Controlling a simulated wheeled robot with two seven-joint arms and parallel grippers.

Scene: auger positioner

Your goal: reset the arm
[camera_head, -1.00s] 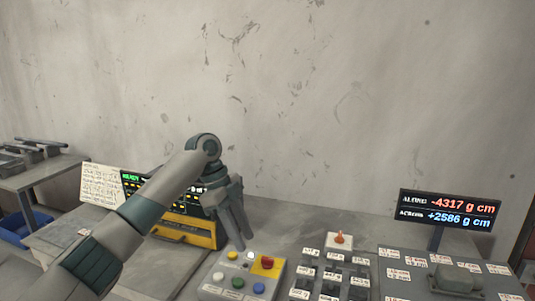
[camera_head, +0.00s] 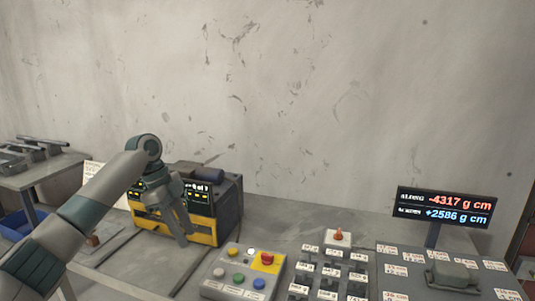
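My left gripper (camera_head: 184,238) points down in front of the yellow and dark machine (camera_head: 228,206), left of the button box (camera_head: 222,272). Its fingers look close together, but the gap between them is not clear. My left arm comes in from the lower left and hides part of the machine and its screen. The button box has a red button (camera_head: 267,258) on a yellow plate and white, green, yellow and blue buttons. My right gripper is not in view.
A display (camera_head: 444,208) reads -4317 g cm and +2586 g cm. Several dark blocks with labels (camera_head: 330,272) stand right of the button box, near an orange-topped switch (camera_head: 338,237). A labelled panel holds a grey block (camera_head: 453,275). A blue bin (camera_head: 18,225) is at the left.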

